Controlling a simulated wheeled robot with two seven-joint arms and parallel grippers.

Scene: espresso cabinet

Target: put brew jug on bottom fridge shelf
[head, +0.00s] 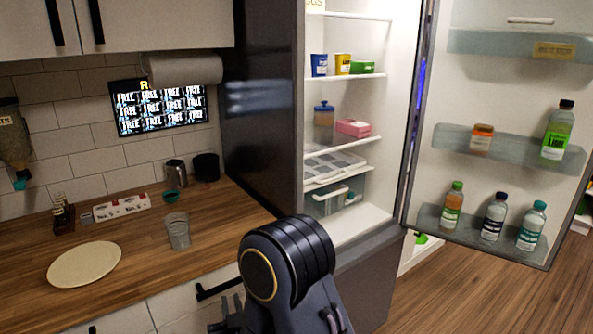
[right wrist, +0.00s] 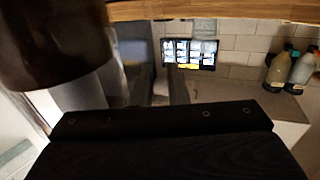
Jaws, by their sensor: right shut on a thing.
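My right gripper (head: 287,262) is in front of the counter, left of the fridge opening; its fingertips are hidden in the head view. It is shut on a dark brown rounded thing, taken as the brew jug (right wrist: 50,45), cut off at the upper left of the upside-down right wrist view. The jug does not show clearly in the head view. The fridge (head: 270,95) stands open. Its bottom shelf (head: 362,223) is a pale surface with bare room at the front, below a clear drawer (head: 325,200). My left gripper is not in view.
The open fridge door (head: 480,100) holds several bottles on the right. A blue-lidded jar (head: 323,113) and a pink box (head: 353,128) stand on a middle shelf. The wooden counter (head: 140,235) holds a glass (head: 178,231) and a round board (head: 84,263).

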